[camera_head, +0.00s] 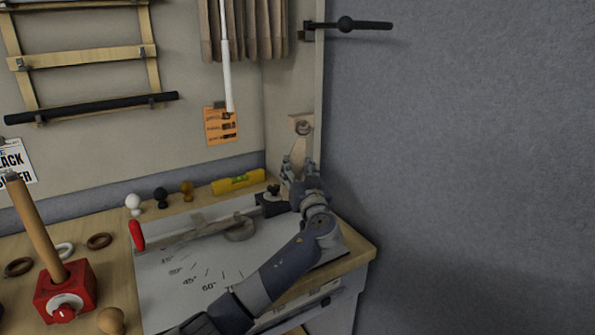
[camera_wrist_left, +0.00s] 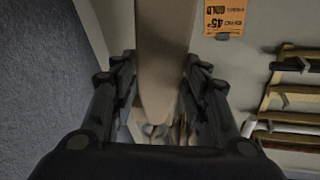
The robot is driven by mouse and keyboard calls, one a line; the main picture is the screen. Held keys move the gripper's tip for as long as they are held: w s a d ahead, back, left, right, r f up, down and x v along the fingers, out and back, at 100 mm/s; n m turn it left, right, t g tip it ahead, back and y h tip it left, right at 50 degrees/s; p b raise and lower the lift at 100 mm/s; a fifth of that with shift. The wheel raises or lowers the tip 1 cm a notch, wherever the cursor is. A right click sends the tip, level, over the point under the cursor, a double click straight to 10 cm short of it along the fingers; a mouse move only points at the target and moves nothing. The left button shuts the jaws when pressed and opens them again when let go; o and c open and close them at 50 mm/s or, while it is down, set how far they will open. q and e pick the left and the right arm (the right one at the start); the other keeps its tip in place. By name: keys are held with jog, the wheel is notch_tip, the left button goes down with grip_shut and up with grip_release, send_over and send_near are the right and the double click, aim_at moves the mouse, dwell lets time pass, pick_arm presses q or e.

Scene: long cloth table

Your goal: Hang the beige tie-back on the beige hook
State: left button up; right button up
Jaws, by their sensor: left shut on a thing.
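My left gripper (camera_head: 299,166) is by the wall corner at the back of the bench, fingers pointing up. In the left wrist view, a beige band, seemingly the tie-back (camera_wrist_left: 162,60), runs between the two fingers and narrows to a rounded end. The gripper is shut on it. My right gripper is not in view.
A yellow level (camera_head: 238,182) and several small knobs stand along the bench's back edge. A red block with a wooden handle (camera_head: 66,290) is at front left. A black bar (camera_head: 360,25) sticks out above. An orange card (camera_head: 221,125) hangs left of the hook.

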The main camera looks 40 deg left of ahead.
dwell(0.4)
pick_arm(q)
jog(key=o, duration=1.3)
jog(key=shift+f, duration=0.1)
jog(key=v, duration=1.2)
